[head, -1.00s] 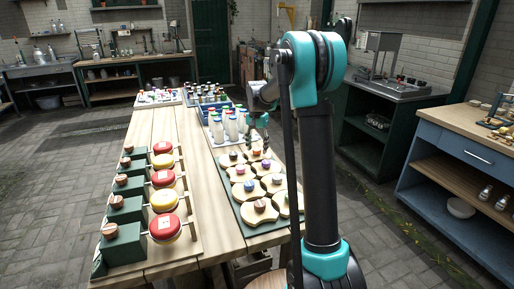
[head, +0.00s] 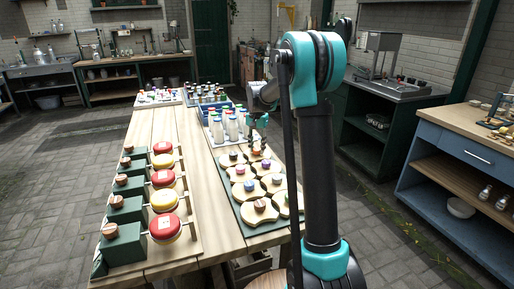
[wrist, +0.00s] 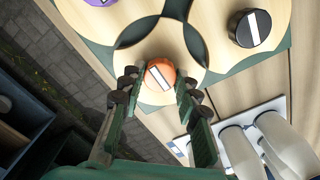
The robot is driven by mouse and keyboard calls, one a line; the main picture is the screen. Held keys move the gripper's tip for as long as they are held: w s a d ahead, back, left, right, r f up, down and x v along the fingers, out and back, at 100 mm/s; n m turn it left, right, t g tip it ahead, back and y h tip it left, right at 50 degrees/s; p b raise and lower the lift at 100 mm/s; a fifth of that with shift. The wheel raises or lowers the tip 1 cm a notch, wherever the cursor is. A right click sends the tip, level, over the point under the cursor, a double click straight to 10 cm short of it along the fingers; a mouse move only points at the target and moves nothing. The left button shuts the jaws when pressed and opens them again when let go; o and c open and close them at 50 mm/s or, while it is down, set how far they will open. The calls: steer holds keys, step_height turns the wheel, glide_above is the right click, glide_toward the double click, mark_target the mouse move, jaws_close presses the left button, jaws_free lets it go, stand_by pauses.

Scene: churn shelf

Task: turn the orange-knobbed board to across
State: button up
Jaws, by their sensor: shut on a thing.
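The orange knob (wrist: 160,74) sits on a pale scalloped wooden board (wrist: 155,97) and carries a white stripe. In the wrist view the stripe slants from upper left to lower right. My gripper (wrist: 160,82) is shut on the orange knob, one dark-padded finger on each side. In the head view my gripper (head: 259,136) is at the far right end of the board rack, and its fingers partly hide the knob. A black knob (wrist: 250,28) and a purple knob (wrist: 100,1), each with a white stripe, are on neighbouring boards.
White bottles (wrist: 270,145) stand in a tray close to my gripper; they also show in the head view (head: 232,128). Several more knobbed boards fill the green rack (head: 240,214). Red and yellow discs (head: 164,201) stand along the left of the table.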

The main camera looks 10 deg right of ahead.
steer(key=n, duration=0.8)
steer(key=shift+n, duration=0.4)
steer(key=n, duration=0.4)
steer(key=shift+n, duration=2.3)
steer(key=o, duration=1.2)
steer(key=shift+c, duration=0.2)
